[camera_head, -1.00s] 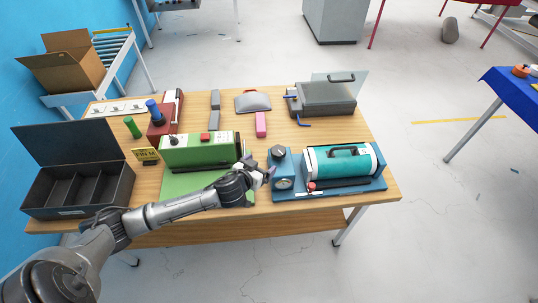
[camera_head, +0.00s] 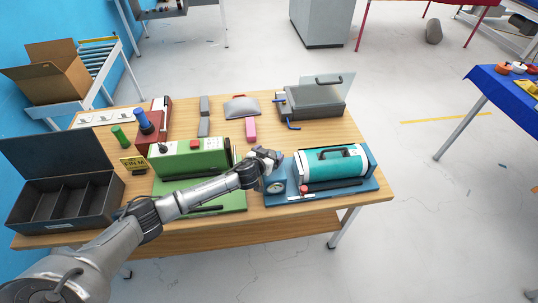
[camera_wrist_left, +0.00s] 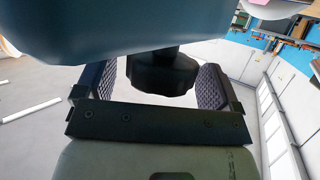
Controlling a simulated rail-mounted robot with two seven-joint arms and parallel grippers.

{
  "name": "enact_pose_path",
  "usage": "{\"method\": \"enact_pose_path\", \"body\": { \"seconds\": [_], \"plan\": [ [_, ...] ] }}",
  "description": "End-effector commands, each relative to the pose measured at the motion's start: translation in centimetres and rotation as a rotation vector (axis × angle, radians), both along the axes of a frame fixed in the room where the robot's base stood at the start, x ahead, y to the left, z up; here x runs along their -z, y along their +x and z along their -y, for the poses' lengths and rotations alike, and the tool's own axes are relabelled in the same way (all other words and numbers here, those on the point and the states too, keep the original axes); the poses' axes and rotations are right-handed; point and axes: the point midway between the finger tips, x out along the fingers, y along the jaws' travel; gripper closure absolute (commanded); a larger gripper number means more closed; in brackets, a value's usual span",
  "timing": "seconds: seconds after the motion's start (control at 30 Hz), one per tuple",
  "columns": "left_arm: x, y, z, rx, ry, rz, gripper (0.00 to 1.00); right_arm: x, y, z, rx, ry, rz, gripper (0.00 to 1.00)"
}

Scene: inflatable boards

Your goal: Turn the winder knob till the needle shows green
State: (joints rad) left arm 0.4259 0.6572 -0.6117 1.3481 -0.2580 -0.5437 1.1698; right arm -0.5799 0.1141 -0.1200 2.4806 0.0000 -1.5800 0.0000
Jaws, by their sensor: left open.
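The winder is a blue unit (camera_head: 355,187) with a teal roll (camera_head: 335,162) at the right front of the table. Its gauge (camera_head: 275,187) faces forward on the upright block at its left end; the needle is too small to read. The dark knob (camera_wrist_left: 165,72) shows in the left wrist view, below the blue block face (camera_wrist_left: 100,35). My left gripper (camera_head: 268,156) is at the top of that block and hides the knob in the head view. In the left wrist view the gripper (camera_wrist_left: 156,85) is open, its ribbed pads on both sides of the knob, with gaps visible.
A green machine (camera_head: 193,158) stands just left of the winder, under my left forearm. A grey lidded box (camera_head: 313,102), a pink block (camera_head: 251,130) and a grey wedge (camera_head: 241,107) are behind. An open black case (camera_head: 65,195) sits at the left.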

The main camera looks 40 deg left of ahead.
Motion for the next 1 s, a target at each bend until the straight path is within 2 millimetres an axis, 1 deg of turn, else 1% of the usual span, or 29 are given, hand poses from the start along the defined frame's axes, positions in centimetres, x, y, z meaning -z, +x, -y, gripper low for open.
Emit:
{"method": "enact_pose_path", "body": {
  "seconds": [0.37,0.87,1.0],
  "plan": [
    [0.09,0.21,-0.03,0.0,0.0,0.0,0.12,0.06,-0.03,0.06,-0.002,-0.003,-0.002,0.57],
    [0.07,0.19,-0.04,0.0,0.001,0.0,0.6,0.09,-0.06,0.3,-0.007,-0.01,-0.002,0.57],
    [0.04,0.19,-0.06,0.005,0.001,0.0,0.61,0.01,-0.05,0.25,-0.006,-0.009,-0.002,0.57]
  ]
}}
